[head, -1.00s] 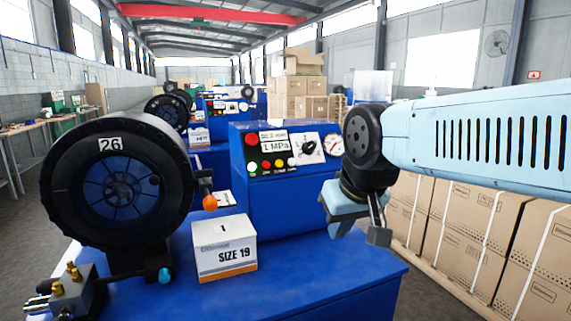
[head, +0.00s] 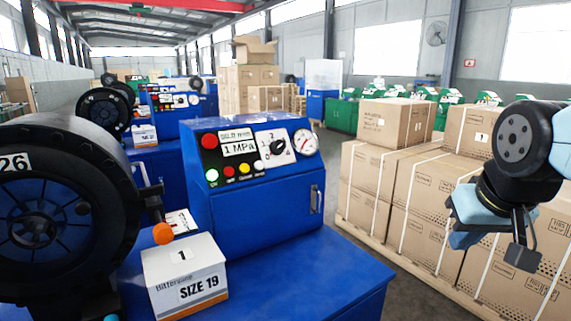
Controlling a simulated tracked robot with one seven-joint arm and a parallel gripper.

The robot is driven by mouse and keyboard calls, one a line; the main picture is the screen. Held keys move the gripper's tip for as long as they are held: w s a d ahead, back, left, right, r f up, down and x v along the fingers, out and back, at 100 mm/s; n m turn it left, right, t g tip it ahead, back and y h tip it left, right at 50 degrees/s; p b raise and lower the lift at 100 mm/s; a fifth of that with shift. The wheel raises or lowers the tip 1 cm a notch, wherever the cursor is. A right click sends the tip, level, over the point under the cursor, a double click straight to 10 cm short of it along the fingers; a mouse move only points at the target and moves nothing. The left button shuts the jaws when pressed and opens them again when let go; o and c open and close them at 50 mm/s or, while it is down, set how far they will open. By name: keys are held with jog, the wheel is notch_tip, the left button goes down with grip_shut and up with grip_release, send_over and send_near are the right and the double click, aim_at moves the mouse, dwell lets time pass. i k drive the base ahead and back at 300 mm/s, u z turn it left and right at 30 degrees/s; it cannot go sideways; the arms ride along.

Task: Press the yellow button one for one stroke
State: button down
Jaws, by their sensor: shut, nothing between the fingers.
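The yellow button (head: 244,169) sits in the lower row of the control panel (head: 240,150) on the blue crimper cabinet. A small red button (head: 229,171) is to its left and a white button (head: 258,165) to its right. My gripper (head: 523,255) is shut and empty at the far right of the head view, pointing down. It is well apart from the panel, in front of the stacked cartons.
A large red button (head: 209,141), a dial (head: 278,147) and a gauge (head: 305,142) share the panel. The black crimper head (head: 110,200) and a SIZE 19 box (head: 185,275) stand at left. Strapped cartons (head: 430,215) fill the right.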

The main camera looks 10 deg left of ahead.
aim_at(244, 169)
jog(key=z, duration=0.6)
jog(key=k, duration=0.7)
jog(key=u, duration=1.3)
jog(key=i, duration=0.45)
